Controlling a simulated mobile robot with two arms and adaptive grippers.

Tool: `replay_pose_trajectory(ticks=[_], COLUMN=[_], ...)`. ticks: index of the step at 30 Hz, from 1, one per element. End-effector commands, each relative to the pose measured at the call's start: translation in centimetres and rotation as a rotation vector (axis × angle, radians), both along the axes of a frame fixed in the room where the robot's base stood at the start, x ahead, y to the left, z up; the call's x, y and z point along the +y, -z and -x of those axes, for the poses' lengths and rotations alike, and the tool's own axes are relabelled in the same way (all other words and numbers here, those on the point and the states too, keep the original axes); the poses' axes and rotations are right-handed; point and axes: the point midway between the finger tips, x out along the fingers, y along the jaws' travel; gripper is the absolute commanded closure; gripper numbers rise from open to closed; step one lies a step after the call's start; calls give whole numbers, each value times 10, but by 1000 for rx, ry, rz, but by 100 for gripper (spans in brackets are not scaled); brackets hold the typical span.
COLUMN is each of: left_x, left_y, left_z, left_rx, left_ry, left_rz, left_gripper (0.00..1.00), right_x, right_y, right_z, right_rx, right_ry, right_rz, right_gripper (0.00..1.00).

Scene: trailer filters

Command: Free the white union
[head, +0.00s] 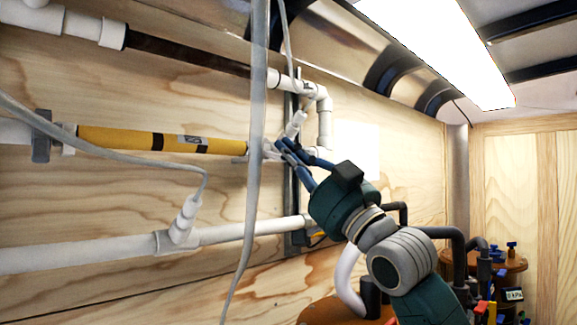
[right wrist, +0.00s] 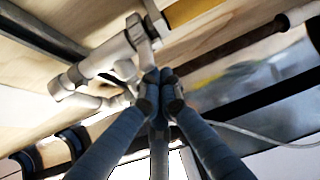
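A yellow filter (head: 160,141) runs level along the wooden wall in the head view, with its right end at a small white union (head: 268,150). A thin grey hose partly hides that end. My right gripper (head: 282,147) reaches up from the lower right, its fingertips right at the union. In the right wrist view, white fittings (right wrist: 143,48) and the yellow filter (right wrist: 190,10) lie just beyond the fingertips (right wrist: 160,94). The tips are close together; whether they grip the union is hidden. My left gripper is not in view.
A white elbow pipe (head: 324,115) stands just right of the union. A lower white pipe (head: 100,253) runs below the filter. A grey hose (head: 255,170) hangs in front.

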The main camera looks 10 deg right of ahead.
Motion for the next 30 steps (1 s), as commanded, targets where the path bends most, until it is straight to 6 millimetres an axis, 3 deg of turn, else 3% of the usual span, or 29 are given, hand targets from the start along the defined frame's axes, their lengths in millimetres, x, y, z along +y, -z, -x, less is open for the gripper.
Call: replay_pose_trajectory(ticks=[1, 7, 30], left_x=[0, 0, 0], left_y=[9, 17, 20], left_z=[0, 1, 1], left_rx=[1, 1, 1], left_ry=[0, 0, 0], left_rz=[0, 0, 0], left_gripper=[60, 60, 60], right_x=[2, 2, 3], right_y=[11, 14, 21], right_z=[-2, -2, -5], right_rx=[-20, -68, -62], right_ry=[-4, 0, -1], right_rz=[-20, -48, -46], right_gripper=[100, 100, 100])
